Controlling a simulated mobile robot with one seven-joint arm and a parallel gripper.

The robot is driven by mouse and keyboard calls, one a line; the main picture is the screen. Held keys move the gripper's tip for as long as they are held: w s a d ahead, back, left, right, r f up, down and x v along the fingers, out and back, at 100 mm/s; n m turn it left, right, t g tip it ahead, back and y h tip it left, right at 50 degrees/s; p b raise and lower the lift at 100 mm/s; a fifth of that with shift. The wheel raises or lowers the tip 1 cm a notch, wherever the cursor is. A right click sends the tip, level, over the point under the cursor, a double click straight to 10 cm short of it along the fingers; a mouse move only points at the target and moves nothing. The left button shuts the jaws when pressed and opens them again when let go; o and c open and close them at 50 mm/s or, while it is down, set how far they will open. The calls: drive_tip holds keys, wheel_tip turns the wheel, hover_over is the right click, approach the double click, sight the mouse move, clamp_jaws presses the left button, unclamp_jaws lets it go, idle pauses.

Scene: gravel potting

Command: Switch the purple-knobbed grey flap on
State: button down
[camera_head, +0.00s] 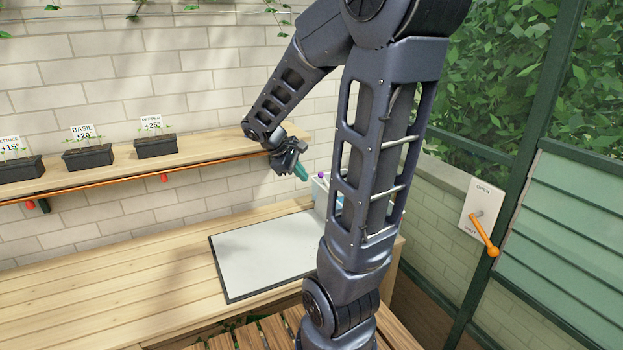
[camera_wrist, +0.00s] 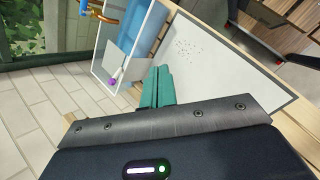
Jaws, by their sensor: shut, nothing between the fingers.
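The grey flap (camera_wrist: 116,58) shows in the wrist view as a pale panel on a white-framed box with a blue part beside it. Its purple knob (camera_wrist: 112,82) sits at the end of a short pale stem. In the head view the purple knob (camera_head: 321,175) shows just right of my gripper (camera_head: 302,173), and my arm hides much of the box. My gripper's green fingers (camera_wrist: 159,75) are together and empty. They are apart from the knob, to its right in the wrist view. The flap's exact tilt is hard to tell.
A white board (camera_head: 262,255) with a dark edge lies on the wooden bench (camera_head: 110,285); small dark specks show on it in the wrist view. A shelf (camera_head: 205,160) with seedling pots runs along the brick wall. An orange-handled open/shut lever (camera_head: 484,236) is at right.

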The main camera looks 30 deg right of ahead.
drive_tip(key=w+f+n+t+h, duration=0.1)
drive_tip(key=w+f+n+h, duration=0.2)
drive_tip(key=w+f+n, duration=0.2)
drive_tip(key=w+f+n+t+h, duration=0.1)
drive_tip(key=w+f+n+h, duration=0.2)
drive_tip(key=w, duration=0.9)
wheel_tip(320, 180, down, 3)
drive_tip(key=n, duration=0.4)
drive_tip(key=shift+w+d+r+h, duration=0.15)
drive_tip(key=shift+w+d+h, duration=0.1)
drive_tip(key=shift+h, duration=0.15)
drive_tip(key=r+x, duration=0.2)
drive_tip(key=x, duration=1.1)
drive_tip(key=shift+w+d, duration=0.35)
drive_tip(key=shift+d, duration=0.15)
